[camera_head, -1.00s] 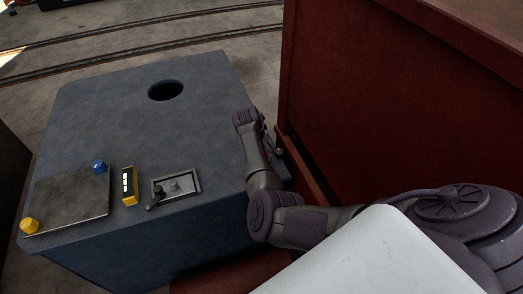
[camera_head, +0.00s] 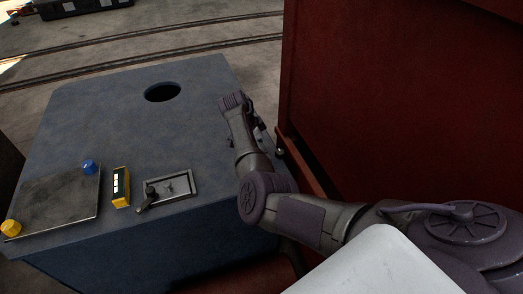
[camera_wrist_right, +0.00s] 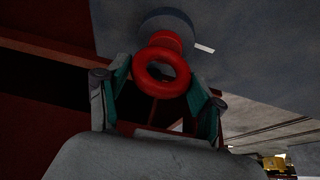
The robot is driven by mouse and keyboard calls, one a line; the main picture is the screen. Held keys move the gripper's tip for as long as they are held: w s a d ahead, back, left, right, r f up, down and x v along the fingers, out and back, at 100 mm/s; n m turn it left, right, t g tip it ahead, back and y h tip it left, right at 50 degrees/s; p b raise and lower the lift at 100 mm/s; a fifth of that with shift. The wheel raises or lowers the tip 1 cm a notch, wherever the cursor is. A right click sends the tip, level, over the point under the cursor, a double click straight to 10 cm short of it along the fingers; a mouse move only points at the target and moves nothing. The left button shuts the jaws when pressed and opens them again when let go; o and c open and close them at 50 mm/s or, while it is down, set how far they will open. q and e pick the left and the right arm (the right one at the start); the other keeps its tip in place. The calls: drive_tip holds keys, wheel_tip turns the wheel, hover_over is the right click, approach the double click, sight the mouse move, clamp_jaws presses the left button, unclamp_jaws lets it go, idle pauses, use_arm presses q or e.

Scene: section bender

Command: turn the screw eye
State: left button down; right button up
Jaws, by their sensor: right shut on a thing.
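The screw eye (camera_wrist_right: 162,73) is a red ring on a red shank. In the right wrist view it stands out from a round grey boss (camera_wrist_right: 168,22) on a blue-grey surface. My right gripper (camera_wrist_right: 159,82) has its two green-padded fingers on either side of the ring and is shut on it. In the head view my right arm reaches in from the right to the right side of the blue-grey machine cabinet (camera_head: 135,115). There the screw eye and the fingers are hidden behind the arm and wrist. My left gripper is in neither view.
The cabinet top carries a round hole (camera_head: 163,92), a blue knob (camera_head: 90,167), a yellow knob (camera_head: 11,228), a small yellow display (camera_head: 121,187) and a lever plate (camera_head: 183,186). A red wall (camera_head: 400,100) stands close on the right, leaving a narrow gap.

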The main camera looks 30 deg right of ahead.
idle(0.5)
drive_tip(key=o, duration=1.1)
drive_tip(key=shift+o, duration=0.2)
drive_tip(key=v, duration=1.2)
